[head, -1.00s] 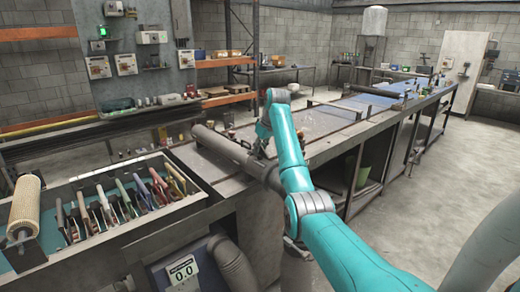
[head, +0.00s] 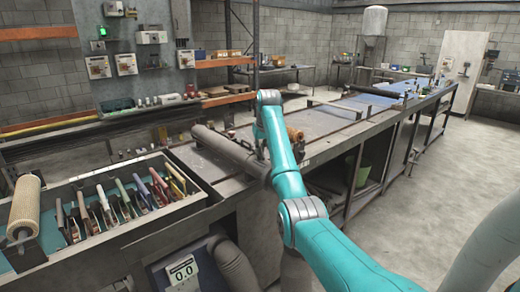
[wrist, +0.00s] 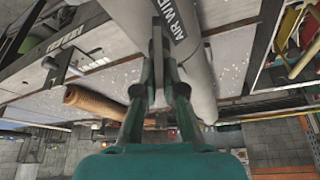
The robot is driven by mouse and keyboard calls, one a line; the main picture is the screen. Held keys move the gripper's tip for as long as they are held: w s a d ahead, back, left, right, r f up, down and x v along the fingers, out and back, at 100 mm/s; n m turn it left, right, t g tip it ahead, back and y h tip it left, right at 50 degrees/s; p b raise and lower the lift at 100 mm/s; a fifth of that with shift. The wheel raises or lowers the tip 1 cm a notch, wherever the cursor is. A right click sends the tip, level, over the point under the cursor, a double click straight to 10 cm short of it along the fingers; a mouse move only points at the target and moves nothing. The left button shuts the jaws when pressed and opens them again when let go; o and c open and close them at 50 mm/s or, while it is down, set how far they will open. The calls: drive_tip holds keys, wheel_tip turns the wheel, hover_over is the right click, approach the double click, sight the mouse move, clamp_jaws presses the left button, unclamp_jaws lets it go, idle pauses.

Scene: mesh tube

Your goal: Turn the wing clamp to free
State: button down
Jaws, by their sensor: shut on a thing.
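In the wrist view my gripper (wrist: 162,75) is shut on a thin grey upright piece (wrist: 158,48), which looks like the wing of the clamp. The piece stands beside a thick pale grey cylinder (wrist: 192,70) lettered "AIR WI…", the rest of the word cut off by the curve. The fingers hide most of the clamp, so its turn angle cannot be told. In the head view my teal arm hides the gripper and clamp, near the dark grey pipe (head: 228,148) on the bench.
A tan-orange roll (head: 294,136) lies on the bench just right of my arm; it also shows in the wrist view (wrist: 95,103). A tray of coloured-handled tools (head: 120,205) and a cream roll (head: 24,208) stand at left. The long bench (head: 340,122) is mostly clear.

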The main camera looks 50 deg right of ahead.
drive_tip(key=m+g+h, duration=0.1)
drive_tip(key=m, duration=0.2)
drive_tip(key=m+g, duration=0.1)
drive_tip(key=m, duration=0.3)
drive_tip(key=shift+h, duration=0.4)
drive_tip(key=m+g, duration=0.1)
drive_tip(key=m, duration=0.2)
drive_tip(key=m+g, duration=0.1)
drive_tip(key=m, duration=0.2)
drive_tip(key=shift+g, duration=0.3)
drive_tip(key=shift+m, duration=0.3)
drive_tip(key=c, duration=1.3)
unclamp_jaws()
drive_tip(key=v, duration=1.2)
drive_tip(key=shift+w, duration=0.1)
